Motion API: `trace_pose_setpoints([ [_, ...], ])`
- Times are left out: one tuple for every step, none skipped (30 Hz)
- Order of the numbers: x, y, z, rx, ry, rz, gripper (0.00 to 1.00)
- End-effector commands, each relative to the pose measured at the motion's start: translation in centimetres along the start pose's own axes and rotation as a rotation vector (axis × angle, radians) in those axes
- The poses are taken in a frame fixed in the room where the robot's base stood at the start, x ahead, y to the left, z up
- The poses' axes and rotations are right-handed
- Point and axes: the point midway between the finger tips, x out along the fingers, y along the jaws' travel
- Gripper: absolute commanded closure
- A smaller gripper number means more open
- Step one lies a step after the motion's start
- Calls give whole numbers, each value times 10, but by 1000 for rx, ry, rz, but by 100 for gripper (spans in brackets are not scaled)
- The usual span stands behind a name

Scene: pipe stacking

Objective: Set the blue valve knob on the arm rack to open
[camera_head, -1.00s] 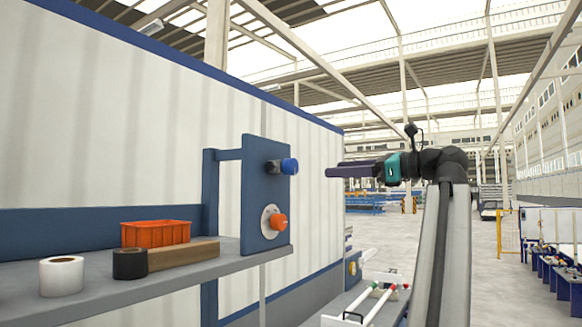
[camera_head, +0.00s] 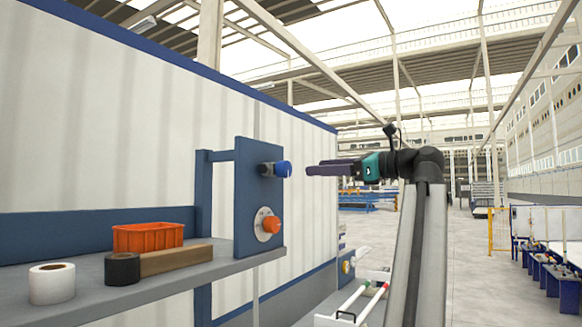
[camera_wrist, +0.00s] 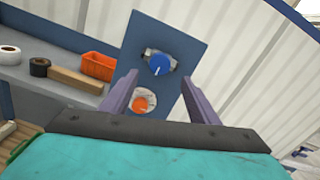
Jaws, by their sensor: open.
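The blue valve knob (camera_head: 283,168) sticks out from the upper part of a dark blue panel (camera_head: 246,215) on the rack. In the wrist view the blue knob (camera_wrist: 159,64) shows a white pointer line running down from its middle. An orange knob (camera_head: 271,225) sits on a round pale plate below it. My gripper (camera_head: 308,170) is level with the blue knob, a short gap to its right, and does not touch it. In the wrist view the two purple fingers of my gripper (camera_wrist: 122,92) are apart and empty, with the knob ahead, beyond their tips.
On the grey shelf (camera_head: 180,285) left of the panel stand an orange crate (camera_head: 148,237), a wooden block (camera_head: 177,259), a black roll (camera_head: 122,269) and a white roll (camera_head: 51,283). A pale corrugated wall (camera_head: 90,130) stands behind. Open floor lies to the right.

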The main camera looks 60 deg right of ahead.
Motion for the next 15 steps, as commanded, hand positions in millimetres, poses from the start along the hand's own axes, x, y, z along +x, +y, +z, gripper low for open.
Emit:
trace_pose_setpoints([
  [8,0,2,0,-1,1,45],
  [12,0,2,0,-1,2,45],
  [17,1,3,0,-2,2,45],
  [20,1,3,0,-1,2,45],
  [24,1,2,0,-1,2,45],
  [29,0,2,0,0,2,45],
  [33,0,3,0,-1,2,45],
  [37,0,3,0,-1,1,45],
  [42,0,3,0,-1,1,45],
  [46,0,2,0,-1,2,45],
  [50,1,2,0,-1,2,45],
  [55,0,2,1,0,1,45],
  [58,0,2,1,0,1,45],
  [62,0,2,1,-1,1,45],
  [68,0,2,1,-1,1,45],
])
